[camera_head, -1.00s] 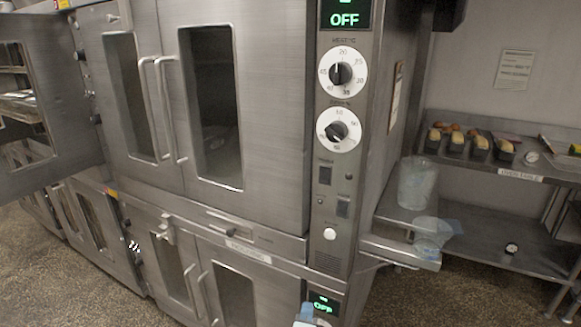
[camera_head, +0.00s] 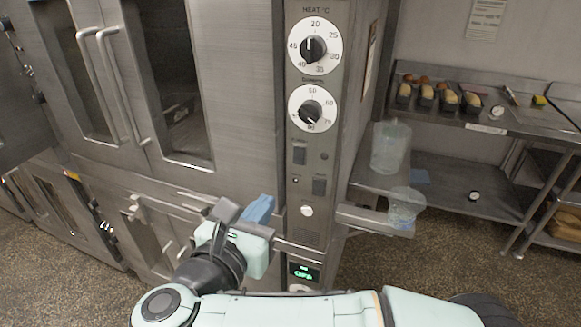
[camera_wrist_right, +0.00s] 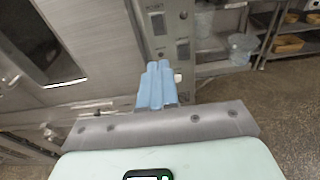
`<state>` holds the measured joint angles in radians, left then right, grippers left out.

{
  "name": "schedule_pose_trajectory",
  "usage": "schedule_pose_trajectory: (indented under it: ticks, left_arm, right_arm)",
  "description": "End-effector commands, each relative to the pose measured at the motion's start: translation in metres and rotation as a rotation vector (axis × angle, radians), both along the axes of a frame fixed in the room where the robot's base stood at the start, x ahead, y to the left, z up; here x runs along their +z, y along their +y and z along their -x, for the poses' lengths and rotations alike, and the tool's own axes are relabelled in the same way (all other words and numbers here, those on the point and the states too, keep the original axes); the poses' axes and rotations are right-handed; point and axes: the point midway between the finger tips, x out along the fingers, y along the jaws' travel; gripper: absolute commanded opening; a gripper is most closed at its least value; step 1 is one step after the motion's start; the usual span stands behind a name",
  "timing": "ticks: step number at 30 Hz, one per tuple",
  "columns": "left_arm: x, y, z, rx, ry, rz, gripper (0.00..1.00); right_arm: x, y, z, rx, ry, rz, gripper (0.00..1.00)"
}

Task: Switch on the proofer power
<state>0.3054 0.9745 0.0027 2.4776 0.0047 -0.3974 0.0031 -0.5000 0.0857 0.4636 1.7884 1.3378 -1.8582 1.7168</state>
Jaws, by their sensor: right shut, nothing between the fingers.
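The proofer control panel (camera_head: 300,215) is a narrow steel column with two white dials, (camera_head: 314,47) the heat dial and a lower dial (camera_head: 312,108). Below the dials are two dark rocker switches, the upper left one (camera_head: 299,156) and the lower right one (camera_head: 319,186); their labels are too small to read. A round white button (camera_head: 307,211) sits under them. My right gripper (camera_head: 260,209) is shut and empty, its blue fingers just left of the panel's lower part. In the right wrist view the shut fingers (camera_wrist_right: 157,84) point toward the panel (camera_wrist_right: 166,40). My left gripper is out of view.
Steel doors with long handles (camera_head: 105,85) fill the left. A lower green display (camera_head: 304,273) reads OFF. At right, a side shelf holds clear containers (camera_head: 390,148), and a table (camera_head: 490,128) carries several bread tins. Speckled floor (camera_head: 440,250) is open at lower right.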

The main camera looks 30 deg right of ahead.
Motion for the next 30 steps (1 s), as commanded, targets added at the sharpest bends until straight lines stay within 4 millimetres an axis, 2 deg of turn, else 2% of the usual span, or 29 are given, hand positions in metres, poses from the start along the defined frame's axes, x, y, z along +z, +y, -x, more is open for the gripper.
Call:
schedule_pose_trajectory:
  ticks: [5,15,21,30]
  left_arm:
    - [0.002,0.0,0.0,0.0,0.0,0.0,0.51]
    - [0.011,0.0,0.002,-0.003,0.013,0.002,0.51]
    - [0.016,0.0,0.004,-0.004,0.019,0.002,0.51]
    - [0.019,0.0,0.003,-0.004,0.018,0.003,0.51]
  right_arm:
    - [-0.001,-0.014,-0.011,-0.004,0.0,0.002,0.0]
    - [-0.01,-0.067,-0.056,-0.005,0.001,0.003,0.0]
    - [-0.014,-0.092,-0.078,-0.003,0.002,0.003,0.0]
    - [-0.017,-0.105,-0.09,0.0,0.0,0.003,0.0]
